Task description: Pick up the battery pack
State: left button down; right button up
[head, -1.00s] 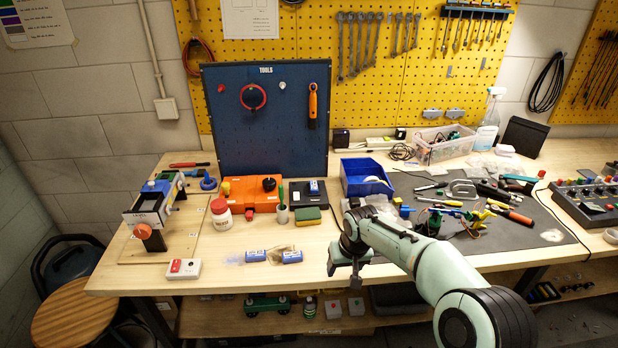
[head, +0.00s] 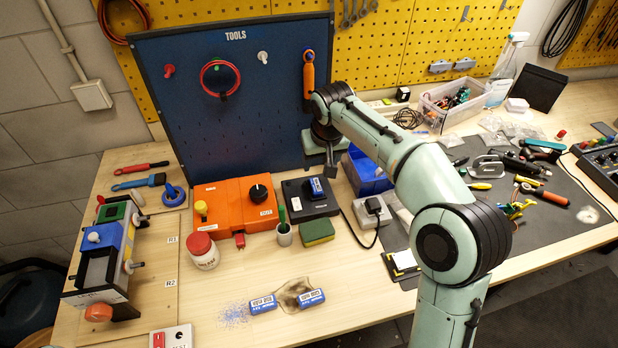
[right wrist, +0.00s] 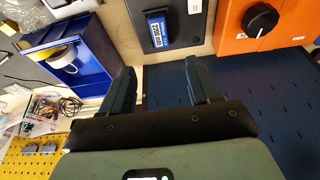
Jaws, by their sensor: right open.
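A blue battery pack (head: 315,187) with a white label sits on the black charger box (head: 301,207) at the middle of the bench. In the right wrist view the pack (right wrist: 159,28) appears beyond my fingertips, on the charger's face. My right gripper (head: 330,171) is above and slightly behind the pack, apart from it. Its two fingers are spread and empty in the right wrist view (right wrist: 160,78). Two similar blue packs, a left one (head: 262,304) and a right one (head: 311,298), lie near the front edge beside a brown stain and blue specks. My left gripper is out of view.
An orange box (head: 235,207) with a black knob stands left of the charger. A blue bin (head: 366,178) is to the right, and the dark tool board (head: 190,120) rises behind.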

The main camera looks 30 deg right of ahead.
send_over(316, 185)
jog(key=s, duration=0.2)
notch_tip(316, 185, down, 6)
jog(key=shift+a+r, duration=0.1)
jog(key=shift+a+x, duration=0.2)
jog(key=shift+x, duration=2.85)
grip_shut()
